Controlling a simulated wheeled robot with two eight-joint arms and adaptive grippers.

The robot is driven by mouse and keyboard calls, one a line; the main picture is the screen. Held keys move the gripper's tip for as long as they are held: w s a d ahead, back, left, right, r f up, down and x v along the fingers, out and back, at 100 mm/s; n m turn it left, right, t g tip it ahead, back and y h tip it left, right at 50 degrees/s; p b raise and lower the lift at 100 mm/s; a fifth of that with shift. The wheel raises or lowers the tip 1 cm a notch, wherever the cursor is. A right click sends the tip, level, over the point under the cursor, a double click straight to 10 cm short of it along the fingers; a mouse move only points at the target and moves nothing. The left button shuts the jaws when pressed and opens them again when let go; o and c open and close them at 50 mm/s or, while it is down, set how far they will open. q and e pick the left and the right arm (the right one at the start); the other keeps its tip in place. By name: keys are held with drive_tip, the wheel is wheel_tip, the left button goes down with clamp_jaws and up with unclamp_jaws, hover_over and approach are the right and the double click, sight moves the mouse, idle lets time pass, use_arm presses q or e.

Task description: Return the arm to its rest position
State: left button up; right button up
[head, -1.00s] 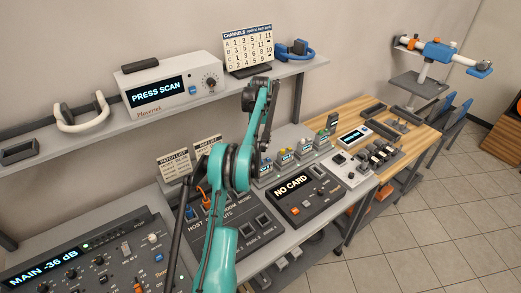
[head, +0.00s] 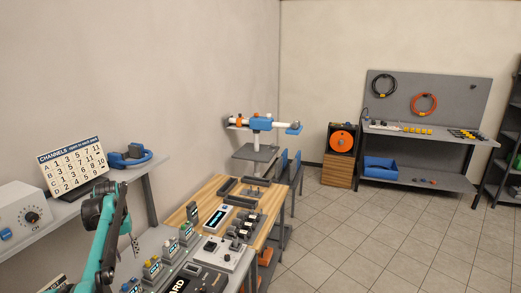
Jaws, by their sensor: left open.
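My left arm, teal and dark grey, rises from the bottom left of the head view in front of the desk and bends over at its top. My left gripper (head: 134,246) shows only in part as a small grey piece just right of the arm; it is open, and I see nothing held in it. The rest of it is hidden behind the arm. My right gripper is not in view.
Open tiled floor (head: 350,235) spreads right, towards a workbench (head: 420,139).

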use_arm(q)
drive_tip(key=s+d+r+m+t+b, duration=0.1)
drive_tip(key=s+d+r+t, duration=0.15)
drive_tip(key=s+d, duration=0.55)
drive_tip(key=s+d+r+m+t+b, duration=0.1)
drive_tip(key=s+d+r+m+b, duration=0.3)
drive_tip(key=d, duration=0.9)
drive_tip(key=s+d+f+t, duration=0.1)
drive_tip(key=s+d+f, duration=0.4)
drive_tip(key=s, duration=0.4)
drive_tip(key=s+d+f+t, duration=0.2)
drive_tip(key=s+d+f, duration=0.4)
drive_tip(key=s, duration=0.2)
drive_tip(key=shift+s+f, duration=0.4)
